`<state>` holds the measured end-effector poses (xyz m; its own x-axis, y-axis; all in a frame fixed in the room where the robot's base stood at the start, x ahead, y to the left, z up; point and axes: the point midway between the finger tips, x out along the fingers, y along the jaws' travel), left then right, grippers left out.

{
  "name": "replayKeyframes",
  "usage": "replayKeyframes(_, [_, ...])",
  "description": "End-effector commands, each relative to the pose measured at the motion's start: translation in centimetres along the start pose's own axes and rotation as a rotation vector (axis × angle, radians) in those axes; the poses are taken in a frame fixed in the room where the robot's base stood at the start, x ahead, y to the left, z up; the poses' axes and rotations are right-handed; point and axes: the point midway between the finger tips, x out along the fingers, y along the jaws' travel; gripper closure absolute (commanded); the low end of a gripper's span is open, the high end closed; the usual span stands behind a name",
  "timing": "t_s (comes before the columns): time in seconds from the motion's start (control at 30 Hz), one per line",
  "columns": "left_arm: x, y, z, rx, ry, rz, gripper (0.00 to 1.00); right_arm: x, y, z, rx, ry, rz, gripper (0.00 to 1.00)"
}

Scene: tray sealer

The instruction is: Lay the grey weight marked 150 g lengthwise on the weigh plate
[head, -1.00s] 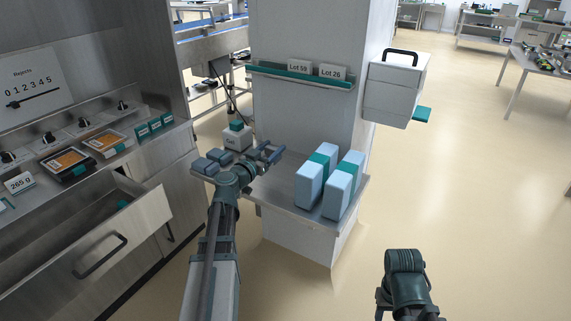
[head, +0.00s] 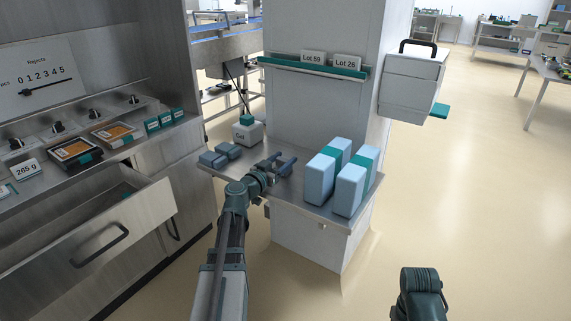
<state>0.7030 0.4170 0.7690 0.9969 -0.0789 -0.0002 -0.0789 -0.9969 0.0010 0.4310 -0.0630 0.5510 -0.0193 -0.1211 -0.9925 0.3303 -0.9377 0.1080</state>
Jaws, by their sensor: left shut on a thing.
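My left gripper (head: 277,164) is over the front part of the small metal shelf, seen from behind. It is shut on a small blue-grey piece that looks like a grey weight; its mark is too small to read and my gripper partly covers it. Several other blue-grey weights (head: 213,159) lie at the shelf's left end, left of my gripper, their marks unreadable. I cannot make out the weigh plate for sure. A display reading 265 g (head: 27,170) stands on the counter at the left. Only a part of my right arm shows at the bottom right; its fingers are hidden.
A white Cal box (head: 248,132) with a teal top stands behind the weights. Two light-blue packs with teal bands (head: 350,190) stand right of my left gripper. An open drawer (head: 110,235) juts out at the left. The floor at the right is clear.

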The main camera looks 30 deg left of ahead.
Motion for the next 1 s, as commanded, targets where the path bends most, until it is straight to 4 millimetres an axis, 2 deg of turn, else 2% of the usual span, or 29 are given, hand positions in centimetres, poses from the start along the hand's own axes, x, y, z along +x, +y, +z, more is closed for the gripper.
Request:
replayKeyframes(0.2, [0.0,0.0,0.4,0.000,0.000,0.000,1.00,0.4,-0.1,0.0,-0.001,0.000,0.000,0.50])
replayKeyframes(0.23, [0.0,0.0,0.3,0.000,0.000,-0.001,0.37,0.3,-0.1,0.0,-0.001,0.000,-0.001,0.50])
replayKeyframes(0.37, [0.0,0.0,0.2,0.000,0.000,-0.001,0.13,0.2,0.0,0.0,-0.001,0.000,0.000,0.50])
replayKeyframes(0.4, [0.0,0.0,0.2,0.000,0.000,-0.001,0.10,0.2,0.0,0.0,-0.001,0.000,0.000,0.50])
replayKeyframes(0.77, [-0.1,0.0,-0.3,0.000,0.000,-0.001,0.10,-0.3,0.0,0.0,0.000,0.000,0.000,0.50])
replayKeyframes(1.0, [-4.9,0.2,-0.1,0.000,0.000,-0.004,0.10,-0.1,0.0,0.0,0.000,0.000,0.000,0.50])
